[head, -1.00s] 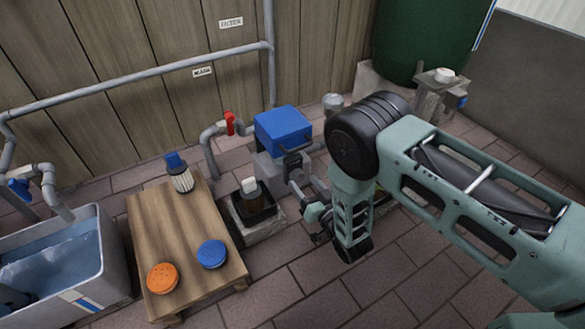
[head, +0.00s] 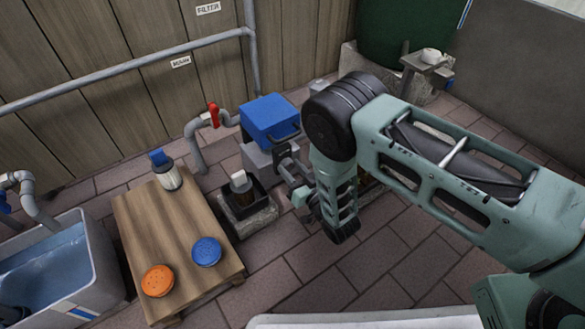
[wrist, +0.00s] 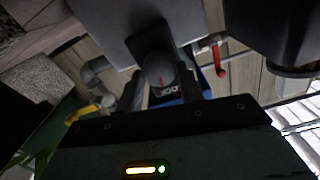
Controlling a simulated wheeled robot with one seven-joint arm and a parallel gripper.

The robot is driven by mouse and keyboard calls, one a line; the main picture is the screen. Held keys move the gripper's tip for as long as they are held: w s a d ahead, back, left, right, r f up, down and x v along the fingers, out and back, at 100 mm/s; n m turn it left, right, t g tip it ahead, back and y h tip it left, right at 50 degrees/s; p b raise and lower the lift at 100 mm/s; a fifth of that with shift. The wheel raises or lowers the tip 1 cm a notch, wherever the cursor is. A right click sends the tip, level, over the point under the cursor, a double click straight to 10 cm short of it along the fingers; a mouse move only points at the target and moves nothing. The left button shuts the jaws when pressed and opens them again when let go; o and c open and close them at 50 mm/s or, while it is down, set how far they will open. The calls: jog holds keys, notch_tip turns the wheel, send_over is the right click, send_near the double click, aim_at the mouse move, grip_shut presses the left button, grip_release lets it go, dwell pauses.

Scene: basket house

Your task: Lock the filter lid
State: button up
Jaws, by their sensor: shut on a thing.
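The filter housing (head: 259,160) is a grey box on the floor with a blue lid (head: 268,114) on top, which looks lowered over it. A dark latch or handle (head: 282,150) is on the housing's right front side. My gripper (head: 291,172) is at this side, partly hidden by my own arm. In the wrist view, my gripper (wrist: 172,88) is shut on a dark rounded piece (wrist: 158,72) that appears to be the latch. Part of the blue lid shows behind the fingers. Whether the latch is engaged cannot be seen.
A red-handled valve (head: 213,116) and pipe stand left of the housing. Floor at right front is clear.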

jog(key=shift+r+n+p, duration=0.15)
jog(key=shift+n+p, duration=0.5)
jog(key=shift+n, duration=0.45)
jog(key=o, duration=1)
jog(key=shift+s, duration=0.1)
